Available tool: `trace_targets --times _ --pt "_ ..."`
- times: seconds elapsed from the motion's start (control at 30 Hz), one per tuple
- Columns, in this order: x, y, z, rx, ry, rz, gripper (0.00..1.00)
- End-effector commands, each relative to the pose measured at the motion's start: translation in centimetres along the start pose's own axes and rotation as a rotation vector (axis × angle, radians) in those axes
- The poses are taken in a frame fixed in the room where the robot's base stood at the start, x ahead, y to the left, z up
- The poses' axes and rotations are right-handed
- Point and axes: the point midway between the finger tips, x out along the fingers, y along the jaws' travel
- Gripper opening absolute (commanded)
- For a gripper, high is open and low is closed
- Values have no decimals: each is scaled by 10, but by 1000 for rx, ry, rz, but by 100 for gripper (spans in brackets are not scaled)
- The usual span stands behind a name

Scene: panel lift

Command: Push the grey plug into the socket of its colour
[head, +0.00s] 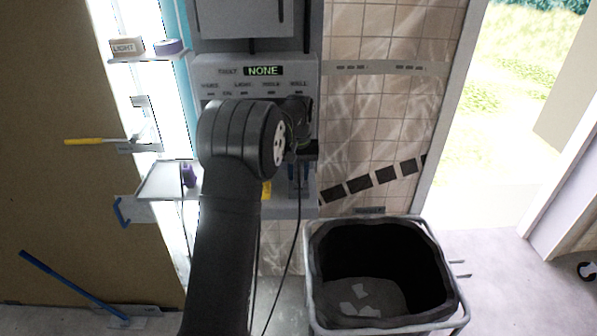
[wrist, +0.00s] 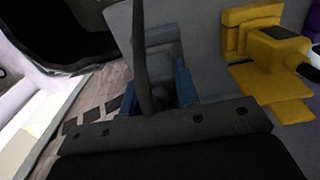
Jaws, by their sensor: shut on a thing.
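My gripper (head: 298,172) is in front of the panel (head: 262,90), its blue fingers just below a dark block. In the wrist view, its blue fingers (wrist: 157,92) stand on either side of a grey plug (wrist: 166,50), and it is shut on it. A dark cable passes in front of the plug and hides part of it. A yellow plug or socket piece (wrist: 262,55) sits to the right of my gripper, apart from it, and yellow also shows low on the panel (head: 266,188). I cannot make out the grey socket; my arm hides part of the panel.
A black-lined bin (head: 430,262) stands at lower right. A shelf (head: 160,180) with a purple item (head: 188,175) is left of my arm. A black cable (head: 298,235) hangs down to the floor. The panel display (head: 263,71) reads NONE. A bright doorway is at right.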

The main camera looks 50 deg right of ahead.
Motion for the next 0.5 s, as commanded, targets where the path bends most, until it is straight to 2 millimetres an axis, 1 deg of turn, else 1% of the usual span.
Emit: trace_targets --times 0.43,0.47,0.5 --pt "8 0 0 0 -2 0 0" --pt "8 0 0 0 -2 0 35" --pt "8 0 0 0 -2 0 43"
